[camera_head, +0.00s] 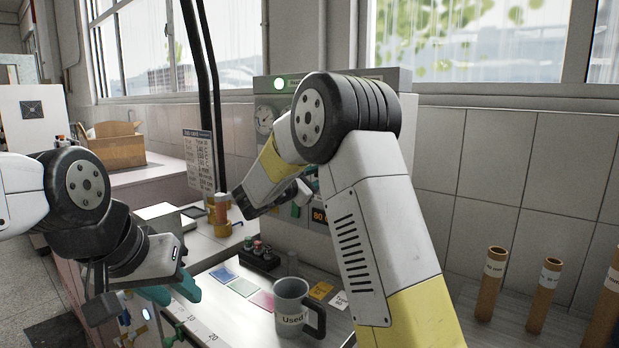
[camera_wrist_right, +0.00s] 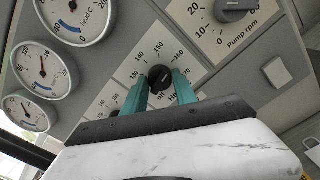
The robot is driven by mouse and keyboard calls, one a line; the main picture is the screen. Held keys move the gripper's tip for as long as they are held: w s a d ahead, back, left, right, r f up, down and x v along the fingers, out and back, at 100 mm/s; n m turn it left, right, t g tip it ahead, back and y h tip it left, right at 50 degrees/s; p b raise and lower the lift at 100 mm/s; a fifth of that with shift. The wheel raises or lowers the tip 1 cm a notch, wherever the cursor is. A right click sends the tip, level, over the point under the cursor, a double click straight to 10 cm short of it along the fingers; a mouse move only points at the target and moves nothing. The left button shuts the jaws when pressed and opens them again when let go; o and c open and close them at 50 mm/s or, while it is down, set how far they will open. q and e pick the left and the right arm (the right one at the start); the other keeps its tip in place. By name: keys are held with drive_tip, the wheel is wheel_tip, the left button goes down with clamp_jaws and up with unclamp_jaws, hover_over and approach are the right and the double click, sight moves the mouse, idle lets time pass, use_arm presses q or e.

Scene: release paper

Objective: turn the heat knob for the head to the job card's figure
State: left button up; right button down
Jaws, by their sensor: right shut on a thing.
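The job card (camera_head: 199,160) hangs upright left of the machine in the head view; its lines are too small to read surely. The machine's panel (camera_wrist_right: 125,70) fills the wrist view. A black knob (camera_wrist_right: 160,77) sits in a dial marked from 130 to 170 and "off"; its label begins "He" and is partly covered. My right gripper (camera_wrist_right: 162,90) is shut on this knob, one teal finger on each side. The knob's exact pointing is too small to read. My left gripper (camera_head: 155,298) is open and empty over the bench, away from the machine.
Another knob, for pump rpm (camera_wrist_right: 235,8), and several gauges (camera_wrist_right: 40,65) flank the held knob. A grey "Used" mug (camera_head: 291,308) and coloured swatches (camera_head: 243,287) lie on the bench below my right arm. Cardboard tubes (camera_head: 490,285) stand at right.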

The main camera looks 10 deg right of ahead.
drive_tip(key=shift+m, duration=0.8)
drive_tip(key=c, duration=1)
unclamp_jaws()
drive_tip(key=v, duration=0.7)
drive_tip(key=shift+s+a, duration=0.3)
drive_tip(key=shift+a, duration=0.05)
